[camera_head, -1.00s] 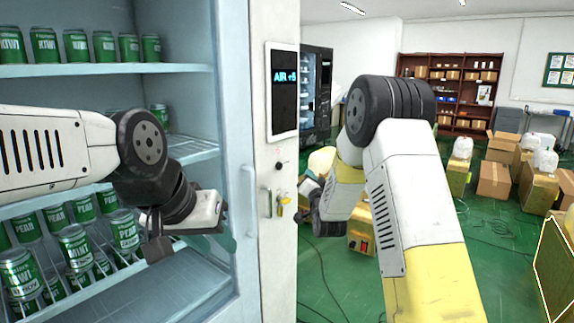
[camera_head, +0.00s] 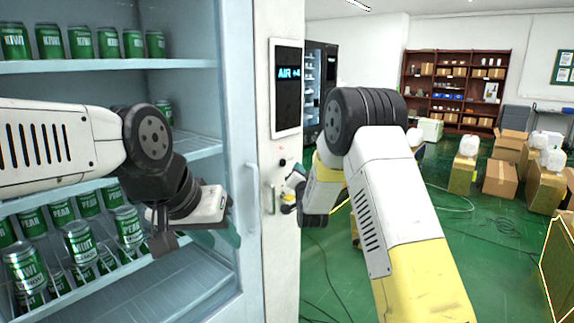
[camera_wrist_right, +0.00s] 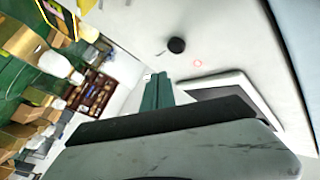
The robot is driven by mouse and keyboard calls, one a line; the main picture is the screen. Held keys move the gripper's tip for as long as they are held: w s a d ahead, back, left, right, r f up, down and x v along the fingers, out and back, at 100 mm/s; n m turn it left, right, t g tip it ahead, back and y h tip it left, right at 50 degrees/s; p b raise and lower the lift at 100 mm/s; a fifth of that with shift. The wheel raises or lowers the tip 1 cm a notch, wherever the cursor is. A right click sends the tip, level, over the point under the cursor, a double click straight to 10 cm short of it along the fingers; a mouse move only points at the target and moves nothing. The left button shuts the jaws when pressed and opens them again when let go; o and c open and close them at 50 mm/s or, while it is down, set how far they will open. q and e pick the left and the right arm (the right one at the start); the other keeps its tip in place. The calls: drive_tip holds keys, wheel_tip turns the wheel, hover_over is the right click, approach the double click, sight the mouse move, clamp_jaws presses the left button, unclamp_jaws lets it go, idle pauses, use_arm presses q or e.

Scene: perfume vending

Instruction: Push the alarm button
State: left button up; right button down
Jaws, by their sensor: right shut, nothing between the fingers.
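A small black round button (camera_wrist_right: 176,45) stands out from the white panel in the right wrist view. It is a dark dot in the head view (camera_head: 282,162), below the display. No label is readable; I take it as the alarm button. A faint red ring (camera_wrist_right: 198,63) marks the panel between button and display. My right gripper (camera_wrist_right: 158,78) is shut and empty, its green fingertips short of the button in the picture. In the head view it is partly hidden beside the panel. My left gripper (camera_head: 228,232) is before the can shelves; its jaw opening is unclear.
The display (camera_head: 286,88) is above the button on the vending machine's white front. Cans (camera_head: 78,242) fill the shelves at left. Boxes (camera_head: 500,178) stand on the green floor at right.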

drive_tip(key=shift+w+a, duration=0.45)
drive_tip(key=shift+a, duration=0.2)
drive_tip(key=shift+w+a, duration=0.45)
drive_tip(key=shift+a, duration=0.15)
idle(1.2)
drive_tip(key=shift+w+a, duration=0.2)
drive_tip(key=shift+a, duration=0.1)
drive_tip(key=shift+w+a, duration=0.25)
drive_tip(key=shift+a, duration=0.1)
idle(0.6)
idle(0.4)
drive_tip(key=shift+s+d, duration=0.5)
drive_tip(key=shift+d, duration=0.15)
drive_tip(key=shift+d, duration=0.1)
drive_tip(key=shift+s+d, duration=0.75)
drive_tip(key=shift+d, duration=0.25)
drive_tip(key=shift+s+d, duration=0.7)
drive_tip(key=shift+d, duration=0.25)
